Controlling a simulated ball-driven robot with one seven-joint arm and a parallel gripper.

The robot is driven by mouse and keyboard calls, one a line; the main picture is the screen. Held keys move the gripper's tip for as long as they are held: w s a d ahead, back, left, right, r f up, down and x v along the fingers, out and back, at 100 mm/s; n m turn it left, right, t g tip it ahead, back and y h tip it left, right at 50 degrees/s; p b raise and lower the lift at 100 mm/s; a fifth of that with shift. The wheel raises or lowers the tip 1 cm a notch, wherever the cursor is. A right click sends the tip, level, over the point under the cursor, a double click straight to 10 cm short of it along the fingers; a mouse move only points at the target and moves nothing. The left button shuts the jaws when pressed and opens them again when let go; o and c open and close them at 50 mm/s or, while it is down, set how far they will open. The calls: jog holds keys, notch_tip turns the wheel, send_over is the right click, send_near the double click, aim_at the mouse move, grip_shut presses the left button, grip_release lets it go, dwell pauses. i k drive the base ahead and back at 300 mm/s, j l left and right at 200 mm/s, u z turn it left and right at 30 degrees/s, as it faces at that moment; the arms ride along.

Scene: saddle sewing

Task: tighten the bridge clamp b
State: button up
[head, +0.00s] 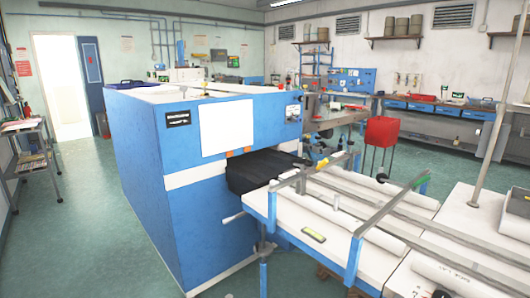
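A blue machine (200,160) stands left of centre with a dark slot and black material (262,172) at its outlet. A white feed table (330,235) runs from it to the lower right. Two grey bridge bars cross this table: a nearer one (392,206) with a green end at its far side, and one closer to the machine (303,172). Dark round knobs show at the table's far edge (381,178) and near the bottom edge (440,293). I cannot tell which part is bridge clamp b or whether it is tight. My gripper is not in view.
A small level-like tool (313,235) and white rolls (335,198) lie on the table. A red bin on legs (381,132) stands behind it. Workbenches line the back wall. A metal shelf cart (30,150) is at left. Green floor (70,240) is clear at front left.

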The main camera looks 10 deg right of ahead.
aim_at(303, 161)
jog(key=i+j+u, duration=0.1)
jog(key=i+j, duration=0.75)
jog(key=i, duration=0.25)
jog(key=i+j+u, duration=0.15)
jog(key=i+j, duration=0.25)
jog(key=i, duration=0.2)
